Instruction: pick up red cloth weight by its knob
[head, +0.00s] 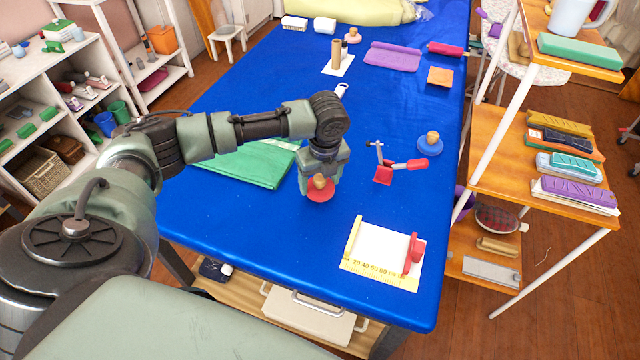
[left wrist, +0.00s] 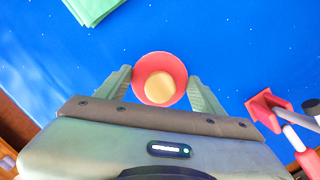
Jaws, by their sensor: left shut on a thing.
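The red cloth weight (head: 319,195) is a red disc with a round tan wooden knob on top. It is at my left gripper (head: 320,183), at the front middle of the blue table. In the left wrist view the red weight (left wrist: 138,72) and its knob lie between the two fingers of my left gripper (left wrist: 160,88). The gripper is shut on the knob. I cannot tell whether the disc touches the table. My right gripper is not in view.
A red clamp-like tool (head: 384,173) and a blue weight with a knob (head: 430,144) stand to the right. Folded green cloth (head: 245,165) lies to the left. A white measuring board (head: 380,262) lies at the front right. A wooden shelf (head: 495,135) borders the right side.

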